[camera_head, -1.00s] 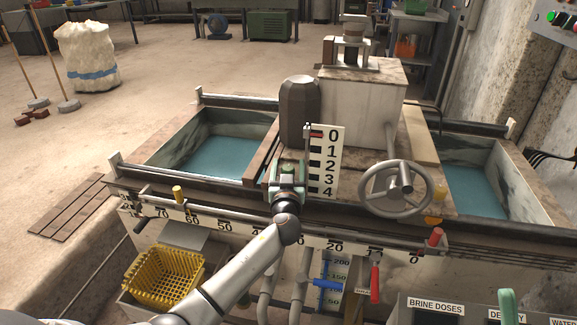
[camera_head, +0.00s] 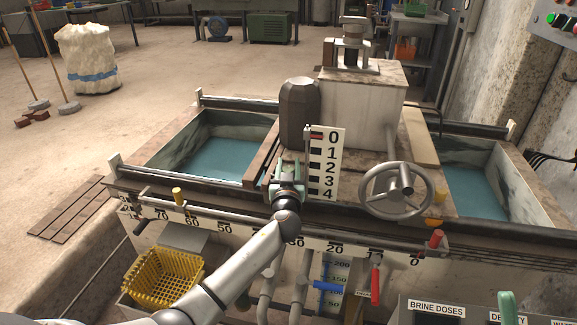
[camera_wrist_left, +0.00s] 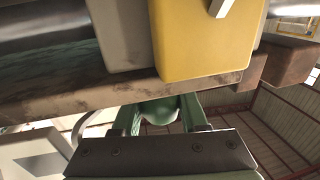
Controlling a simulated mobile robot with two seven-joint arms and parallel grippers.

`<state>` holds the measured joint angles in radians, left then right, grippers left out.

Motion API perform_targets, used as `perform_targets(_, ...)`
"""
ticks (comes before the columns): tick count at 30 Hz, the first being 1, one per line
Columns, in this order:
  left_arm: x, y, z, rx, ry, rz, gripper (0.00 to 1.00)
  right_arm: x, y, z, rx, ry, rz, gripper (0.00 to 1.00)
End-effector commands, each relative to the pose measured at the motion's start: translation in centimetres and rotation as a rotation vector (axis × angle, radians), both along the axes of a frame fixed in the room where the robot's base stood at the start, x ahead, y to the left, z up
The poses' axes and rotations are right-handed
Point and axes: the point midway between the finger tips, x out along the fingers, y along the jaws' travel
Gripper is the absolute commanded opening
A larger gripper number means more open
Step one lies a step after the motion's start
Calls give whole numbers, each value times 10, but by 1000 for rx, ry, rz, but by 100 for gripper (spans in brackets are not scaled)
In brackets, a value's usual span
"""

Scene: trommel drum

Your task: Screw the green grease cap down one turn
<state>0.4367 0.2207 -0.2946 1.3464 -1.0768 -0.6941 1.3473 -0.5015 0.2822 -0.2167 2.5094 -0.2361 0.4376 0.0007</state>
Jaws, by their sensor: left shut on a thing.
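The green grease cap (camera_wrist_left: 158,110) shows in the left wrist view as a rounded green piece between my left gripper's fingers (camera_wrist_left: 158,115). Its upper part is hidden by a brown plate edge and a yellow block. In the head view my left gripper (camera_head: 288,172) is at the front of the machine, just left of the 0–4 scale plate and below a dark grey housing. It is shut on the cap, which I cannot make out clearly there. My right gripper is not in view.
A grey handwheel (camera_head: 396,190) stands right of the gripper. The white scale plate (camera_head: 328,165) is very close to it. Troughs of blue water lie either side.

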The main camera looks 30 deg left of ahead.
Motion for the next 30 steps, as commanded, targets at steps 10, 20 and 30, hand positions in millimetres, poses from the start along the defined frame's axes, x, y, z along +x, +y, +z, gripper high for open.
perform_targets(10, 0, 0, 0, 0, 1, -1, 0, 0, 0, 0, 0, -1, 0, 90)
perform_targets(20, 1, -2, 0, -1, 0, -102, 0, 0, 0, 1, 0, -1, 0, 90)
perform_targets(30, 2, -9, 3, 1, 1, -366, 0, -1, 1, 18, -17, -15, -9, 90)
